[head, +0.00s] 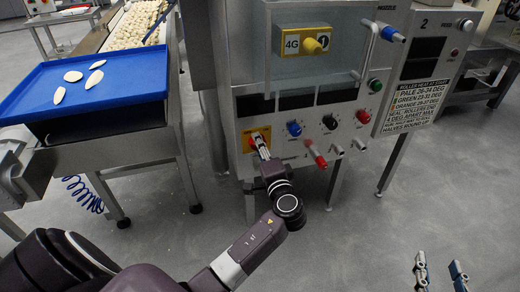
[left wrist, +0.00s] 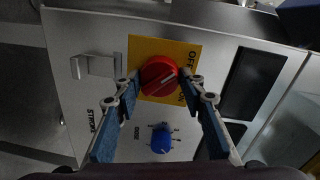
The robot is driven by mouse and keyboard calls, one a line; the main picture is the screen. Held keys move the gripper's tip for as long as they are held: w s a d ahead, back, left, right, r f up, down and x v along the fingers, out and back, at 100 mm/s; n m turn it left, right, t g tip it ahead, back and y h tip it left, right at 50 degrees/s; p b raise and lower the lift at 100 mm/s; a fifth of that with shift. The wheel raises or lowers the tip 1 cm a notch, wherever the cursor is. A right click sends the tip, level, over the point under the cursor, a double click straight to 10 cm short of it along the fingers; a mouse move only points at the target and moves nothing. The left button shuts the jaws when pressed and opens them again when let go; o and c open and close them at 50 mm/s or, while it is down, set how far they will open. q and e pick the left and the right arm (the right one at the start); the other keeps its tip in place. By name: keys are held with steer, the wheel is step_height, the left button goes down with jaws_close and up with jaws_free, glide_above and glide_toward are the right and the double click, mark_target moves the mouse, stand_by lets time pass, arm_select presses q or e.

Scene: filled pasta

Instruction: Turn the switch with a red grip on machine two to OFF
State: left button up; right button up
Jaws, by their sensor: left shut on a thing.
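The red switch grip (left wrist: 158,75) sits on a yellow plate (left wrist: 150,48) with black lettering; OFF reads at its right side. A pale line on the grip runs at a slant. In the head view the yellow plate (head: 246,146) is at the lower left of the panel of the machine marked 2 (head: 424,22). My left gripper (head: 261,146) is at this switch and hides part of the grip. In the left wrist view its fingers (left wrist: 160,84) close on both sides of the grip. My right gripper (head: 438,264) is at the lower right, fingers apart and empty.
A blue knob (head: 294,129), a black knob (head: 331,122), a red-handled lever (head: 317,158) and a red button (head: 363,116) are to the right on the panel. A yellow 4G box (head: 303,42) is above. A blue tray (head: 40,95) stands left. The floor in front is clear.

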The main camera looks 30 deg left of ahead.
steer(key=shift+w+a+r, duration=0.1)
steer(key=shift+r, duration=0.25)
arm_select(q)
steer(key=o, duration=1.2)
steer(key=shift+c, duration=0.2)
steer(key=f+v, duration=0.1)
steer(key=v, duration=1.1)
steer(key=shift+r, duration=0.4)
